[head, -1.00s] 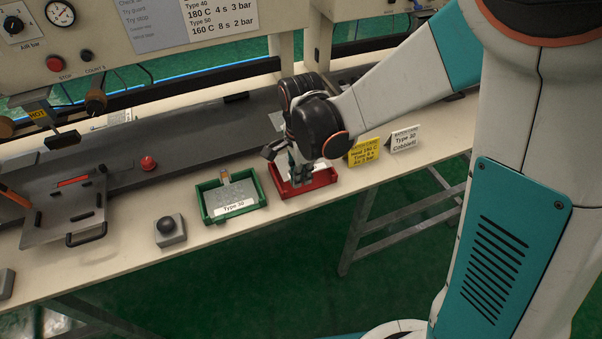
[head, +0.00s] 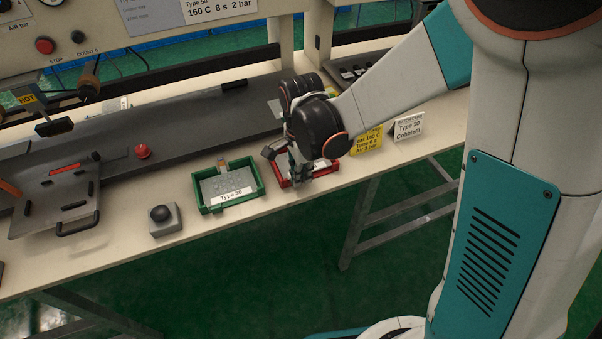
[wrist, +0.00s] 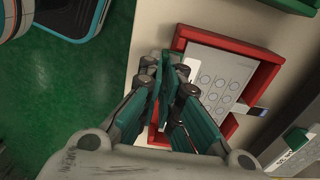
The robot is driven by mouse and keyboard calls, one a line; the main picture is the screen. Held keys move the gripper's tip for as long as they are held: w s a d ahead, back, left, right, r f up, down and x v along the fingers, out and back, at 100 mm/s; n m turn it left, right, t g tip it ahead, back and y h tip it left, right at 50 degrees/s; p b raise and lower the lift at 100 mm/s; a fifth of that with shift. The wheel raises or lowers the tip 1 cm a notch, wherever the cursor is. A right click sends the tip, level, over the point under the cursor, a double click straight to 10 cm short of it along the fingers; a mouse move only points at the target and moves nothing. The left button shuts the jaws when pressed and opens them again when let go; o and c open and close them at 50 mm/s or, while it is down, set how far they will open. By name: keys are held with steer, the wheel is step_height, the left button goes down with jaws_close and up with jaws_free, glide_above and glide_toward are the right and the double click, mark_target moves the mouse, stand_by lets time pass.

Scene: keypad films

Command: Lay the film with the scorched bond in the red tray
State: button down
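The red tray (head: 333,172) stands on the bench near its front edge, mostly behind my gripper in the head view. In the wrist view the tray (wrist: 268,77) holds a pale film with rings (wrist: 218,84). A blue and dark tail at the film's end crosses the tray wall. My gripper (wrist: 166,66) points down at the tray's opposite side, its finger pads close together. It hides part of the film, and I cannot tell whether the pads grip anything. The head view also shows my gripper (head: 300,172). I cannot make out a scorched bond.
A green tray (head: 262,187) labelled Type 30 holds another film, left of the red tray. A grey box with a black button (head: 164,219) stands farther left, near a plate fixture (head: 45,217). Yellow (head: 367,140) and white (head: 408,126) cards stand right of the red tray.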

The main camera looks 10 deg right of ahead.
steer(key=shift+f+b, duration=0.35)
steer(key=shift+f, duration=0.05)
stand_by(0.4)
steer(key=c, duration=1.7)
jaws_free()
steer(key=shift+r, duration=0.1)
step_height(320, 180, up, 7)
steer(key=shift+r, duration=0.15)
